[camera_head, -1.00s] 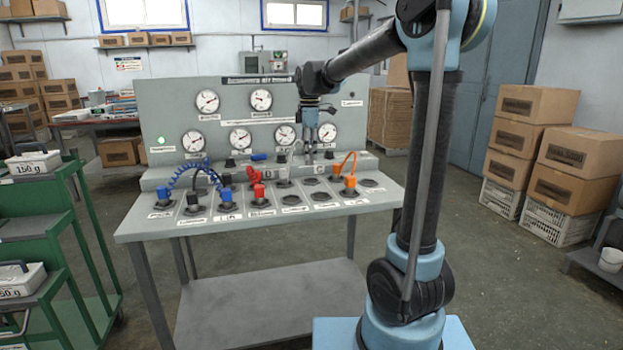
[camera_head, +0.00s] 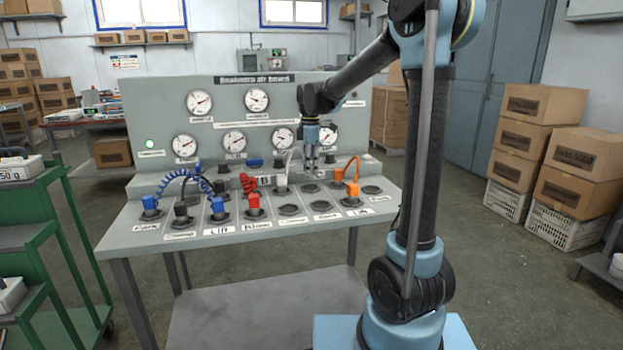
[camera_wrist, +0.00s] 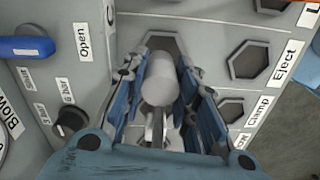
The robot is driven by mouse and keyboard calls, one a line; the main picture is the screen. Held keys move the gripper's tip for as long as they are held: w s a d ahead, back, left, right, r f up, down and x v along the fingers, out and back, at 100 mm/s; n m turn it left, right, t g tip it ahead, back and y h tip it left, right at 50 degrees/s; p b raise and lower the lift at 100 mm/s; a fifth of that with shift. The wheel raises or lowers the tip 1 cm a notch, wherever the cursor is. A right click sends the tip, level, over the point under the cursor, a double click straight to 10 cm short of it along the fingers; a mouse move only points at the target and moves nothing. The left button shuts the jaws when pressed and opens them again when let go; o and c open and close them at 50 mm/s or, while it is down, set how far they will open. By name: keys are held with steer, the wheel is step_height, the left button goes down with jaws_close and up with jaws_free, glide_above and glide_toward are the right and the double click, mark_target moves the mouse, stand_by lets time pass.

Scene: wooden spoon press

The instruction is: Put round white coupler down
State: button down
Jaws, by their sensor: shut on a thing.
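The round white coupler (camera_wrist: 158,80) is between the two blue fingers of my gripper (camera_wrist: 160,88) in the wrist view. My gripper is shut on it. A hexagonal socket (camera_wrist: 166,42) lies just beyond the coupler's far end; the coupler covers part of it, and I cannot tell whether they touch. In the head view my gripper (camera_head: 311,163) points down over the rear part of the bench top (camera_head: 120,232), in front of the gauges. The held coupler is too small there to make out clearly. A pale hose (camera_head: 291,160) curves just left of my gripper.
Blue (camera_head: 150,203), red (camera_head: 253,203) and orange (camera_head: 353,188) couplers with hoses stand in sockets on the bench. Empty sockets (camera_head: 323,205) are at the front right. A dark knob (camera_wrist: 70,121) and a blue handle (camera_wrist: 28,47) lie left of my gripper in the wrist view.

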steer(key=shift+f, duration=1.85)
steer(key=c, duration=1.3)
jaws_free()
